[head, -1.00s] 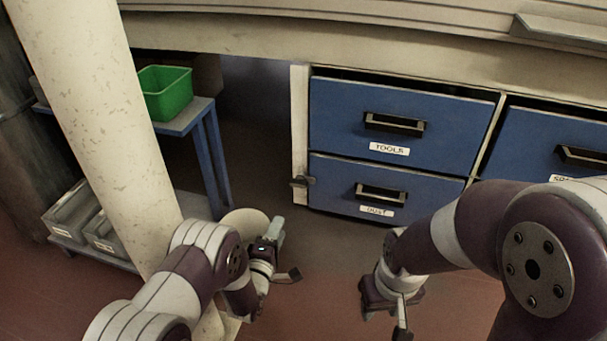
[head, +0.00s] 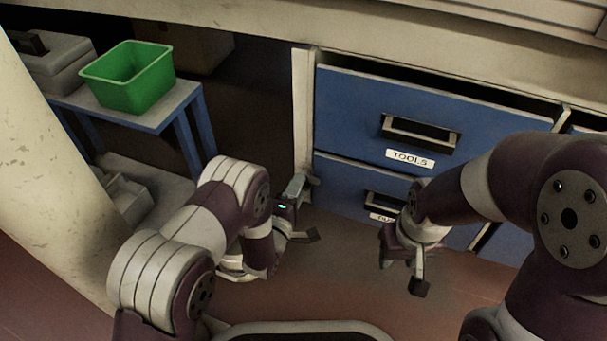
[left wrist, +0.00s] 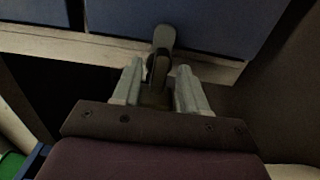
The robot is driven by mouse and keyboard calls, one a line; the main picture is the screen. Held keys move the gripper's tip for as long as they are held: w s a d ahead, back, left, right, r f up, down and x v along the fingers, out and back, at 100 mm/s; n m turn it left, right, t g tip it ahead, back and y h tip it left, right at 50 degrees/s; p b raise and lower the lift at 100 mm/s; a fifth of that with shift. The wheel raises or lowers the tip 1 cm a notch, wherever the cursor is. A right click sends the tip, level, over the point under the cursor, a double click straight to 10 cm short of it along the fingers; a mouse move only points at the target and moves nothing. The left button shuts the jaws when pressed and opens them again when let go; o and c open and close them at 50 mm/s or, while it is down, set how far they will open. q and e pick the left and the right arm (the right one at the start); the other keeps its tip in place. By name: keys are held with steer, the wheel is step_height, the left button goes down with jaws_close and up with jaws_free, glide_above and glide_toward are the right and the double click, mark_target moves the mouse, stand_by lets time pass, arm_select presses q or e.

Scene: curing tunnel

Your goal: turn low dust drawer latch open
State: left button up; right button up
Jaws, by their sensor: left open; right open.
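The low dust drawer (head: 340,187) is a blue front below the TOOLS drawer; my right arm hides part of it and its label. Its small dark latch (head: 312,181) sits at its left edge on the pale post, partly hidden behind my left gripper (head: 300,208). In the left wrist view, the latch (left wrist: 162,42) lies straight ahead, its lower end between the two open fingers of my left gripper (left wrist: 159,85). I cannot tell whether the fingers touch it. My right gripper (head: 405,268) is open and empty, in front of the dust drawer.
The TOOLS drawer (head: 350,110) is above, slightly open at its top edge. A blue stand (head: 172,112) with a green bin (head: 130,78) and a grey case stands left. A pale column (head: 45,180) is at far left. The floor (head: 340,260) between my grippers is clear.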

arm_select(q)
steer(key=shift+w, duration=0.15)
steer(key=shift+c, duration=0.3)
jaws_close()
